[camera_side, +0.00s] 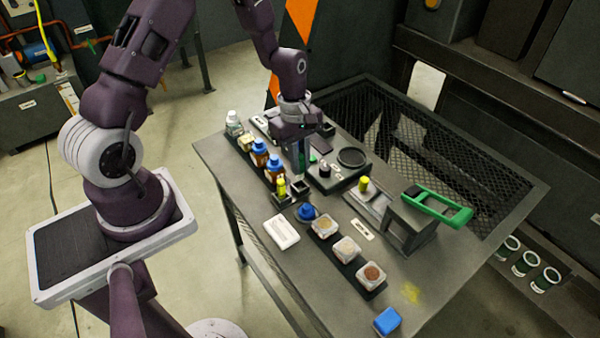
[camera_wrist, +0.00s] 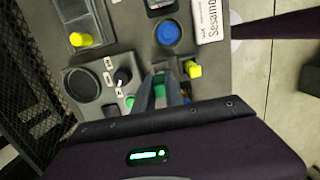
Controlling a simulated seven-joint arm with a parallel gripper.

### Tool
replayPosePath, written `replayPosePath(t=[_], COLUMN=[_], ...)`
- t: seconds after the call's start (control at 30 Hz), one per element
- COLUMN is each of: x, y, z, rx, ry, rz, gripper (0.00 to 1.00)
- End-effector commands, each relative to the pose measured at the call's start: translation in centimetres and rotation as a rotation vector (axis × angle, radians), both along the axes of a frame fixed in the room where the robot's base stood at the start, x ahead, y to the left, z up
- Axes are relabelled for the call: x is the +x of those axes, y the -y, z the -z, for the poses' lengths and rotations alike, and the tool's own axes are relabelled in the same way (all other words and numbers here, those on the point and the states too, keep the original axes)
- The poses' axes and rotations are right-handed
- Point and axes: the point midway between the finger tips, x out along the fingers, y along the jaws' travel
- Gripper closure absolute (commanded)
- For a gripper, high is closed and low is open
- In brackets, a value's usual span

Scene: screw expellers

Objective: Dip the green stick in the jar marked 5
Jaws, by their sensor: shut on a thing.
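My gripper (camera_side: 302,168) points down over the work table, behind a small dark square holder (camera_side: 300,187). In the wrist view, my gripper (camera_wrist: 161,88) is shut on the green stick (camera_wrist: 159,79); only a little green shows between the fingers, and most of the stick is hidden. I cannot tell from the side view whether its lower end touches anything. Three clear square jars stand in a dark rack at the front: a tan one (camera_side: 323,227), a paler one (camera_side: 346,248) and a reddish-brown one (camera_side: 372,274). I cannot read a 5 on any jar.
A round-plate device (camera_side: 351,158) with a black knob is to the right.

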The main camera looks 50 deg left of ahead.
Motion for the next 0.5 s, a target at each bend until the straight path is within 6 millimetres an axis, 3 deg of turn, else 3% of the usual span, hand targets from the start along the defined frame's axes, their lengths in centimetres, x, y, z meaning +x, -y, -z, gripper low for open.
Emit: replayPosePath(t=[0.1,0.5], x=[0.1,0.1], y=[0.0,0.0], z=[-2.8,-10.0], rx=[0.002,0.001], ry=[0.005,0.004], rz=[-0.001,0.001], gripper=[1.0,1.0])
